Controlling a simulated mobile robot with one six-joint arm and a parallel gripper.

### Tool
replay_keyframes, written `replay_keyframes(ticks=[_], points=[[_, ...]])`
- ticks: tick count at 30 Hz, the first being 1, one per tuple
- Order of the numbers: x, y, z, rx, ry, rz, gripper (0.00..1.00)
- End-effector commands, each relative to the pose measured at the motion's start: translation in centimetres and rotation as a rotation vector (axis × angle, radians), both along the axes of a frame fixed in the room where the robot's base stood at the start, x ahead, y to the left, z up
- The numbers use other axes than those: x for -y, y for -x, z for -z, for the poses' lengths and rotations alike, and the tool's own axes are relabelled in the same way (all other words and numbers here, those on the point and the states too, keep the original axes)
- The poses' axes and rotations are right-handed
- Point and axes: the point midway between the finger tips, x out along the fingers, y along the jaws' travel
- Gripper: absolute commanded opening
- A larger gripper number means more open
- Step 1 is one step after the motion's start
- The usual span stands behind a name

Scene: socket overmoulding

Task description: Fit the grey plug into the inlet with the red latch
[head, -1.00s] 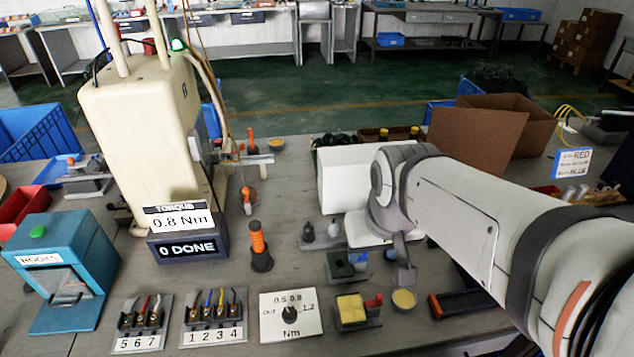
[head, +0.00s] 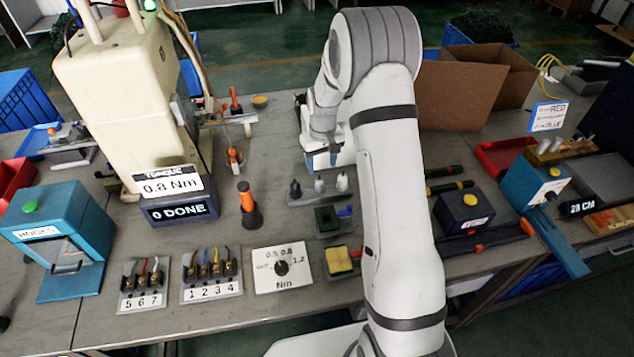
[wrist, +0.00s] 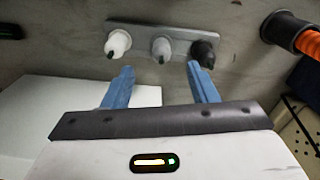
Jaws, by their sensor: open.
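The grey plug (head: 319,185) stands upright in the middle of a rack, between a dark plug (head: 295,190) and a white plug (head: 342,182). In the wrist view the grey plug (wrist: 161,48) lies just beyond and between my blue fingertips. My gripper (wrist: 160,66) is open and empty. In the head view my gripper (head: 322,161) is just behind the rack. The inlet with the red latch is a yellow block (head: 339,261) in front of the rack; my arm partly hides its right side and the red latch (head: 357,254).
A dark green inlet with a blue latch (head: 326,218) stands between the rack and the yellow block. An orange-handled tool (head: 248,205) stands left of the rack. A dial plate (head: 281,268) lies at the front. A white box (wrist: 60,110) is below my gripper in the wrist view.

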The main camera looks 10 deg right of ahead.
Motion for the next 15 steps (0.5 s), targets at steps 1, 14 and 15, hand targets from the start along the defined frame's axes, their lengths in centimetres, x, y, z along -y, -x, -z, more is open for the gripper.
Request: replay_keyframes(ticks=[1, 14, 15], points=[[0.0, -0.5, 1.1, -0.010, 0.000, -0.005, 0.53], [0.0, -1.3, 6.1, -0.024, 0.000, -0.016, 0.53], [0.0, -1.3, 6.4, -0.022, 0.000, -0.016, 0.53]])
